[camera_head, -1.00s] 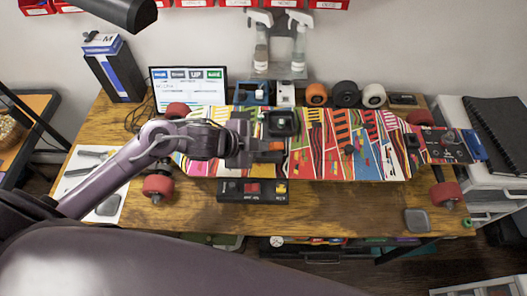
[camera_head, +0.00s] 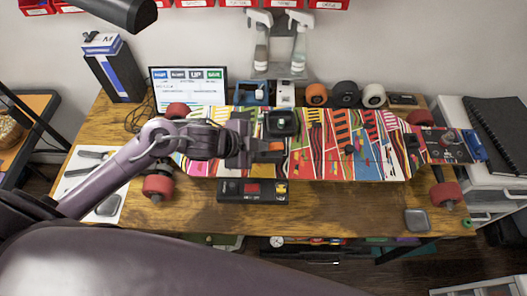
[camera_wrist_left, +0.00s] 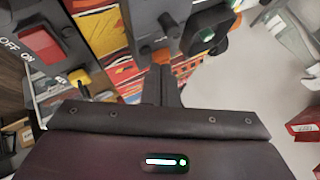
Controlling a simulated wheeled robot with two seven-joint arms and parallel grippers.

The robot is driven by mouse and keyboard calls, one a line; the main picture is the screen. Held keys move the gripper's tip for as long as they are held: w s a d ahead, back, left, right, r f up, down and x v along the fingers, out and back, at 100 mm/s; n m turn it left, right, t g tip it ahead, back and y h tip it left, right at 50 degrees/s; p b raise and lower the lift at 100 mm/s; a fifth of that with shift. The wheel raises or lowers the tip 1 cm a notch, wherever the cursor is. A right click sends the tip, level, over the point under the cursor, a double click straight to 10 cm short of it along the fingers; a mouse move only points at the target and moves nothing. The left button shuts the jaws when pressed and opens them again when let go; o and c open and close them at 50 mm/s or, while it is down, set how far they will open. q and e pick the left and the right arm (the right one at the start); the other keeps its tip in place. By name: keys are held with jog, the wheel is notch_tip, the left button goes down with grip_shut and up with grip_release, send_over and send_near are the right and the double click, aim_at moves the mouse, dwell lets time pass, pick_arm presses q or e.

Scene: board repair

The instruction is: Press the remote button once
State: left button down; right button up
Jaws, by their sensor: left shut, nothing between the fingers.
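A black control box (camera_head: 252,190) with a red switch and a yellow button lies on the table in front of the skateboard. In the left wrist view its red switch (camera_wrist_left: 41,43), marked OFF and ON, and yellow button (camera_wrist_left: 79,77) show at the left. I cannot tell for sure which device is the remote. My left gripper (camera_head: 270,151) is shut and empty, over the front edge of the patterned skateboard (camera_head: 345,145), just behind the box. In the left wrist view its fingers (camera_wrist_left: 162,75) point away from the camera, apart from the yellow button. My right gripper is not in view.
A screen (camera_head: 188,83) stands at the back left. Spray bottles (camera_head: 299,50) and loose wheels (camera_head: 345,93) are behind the skateboard. A grey rounded object (camera_head: 417,220) lies at the front right. The table front between it and the box is clear.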

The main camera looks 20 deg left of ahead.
pick_arm(q)
jog(key=shift+f, duration=0.1)
dwell(0.3)
jog(key=shift+f, duration=0.35)
jog(key=shift+f+b, duration=0.35)
jog(key=shift+b, duration=0.1)
dwell(0.4)
dwell(0.3)
jog(key=shift+r+p, duration=0.8)
jog(key=shift+p, duration=0.05)
jog(key=shift+r, duration=0.15)
notch_tip(320, 180, up, 5)
jog(key=p, duration=0.5)
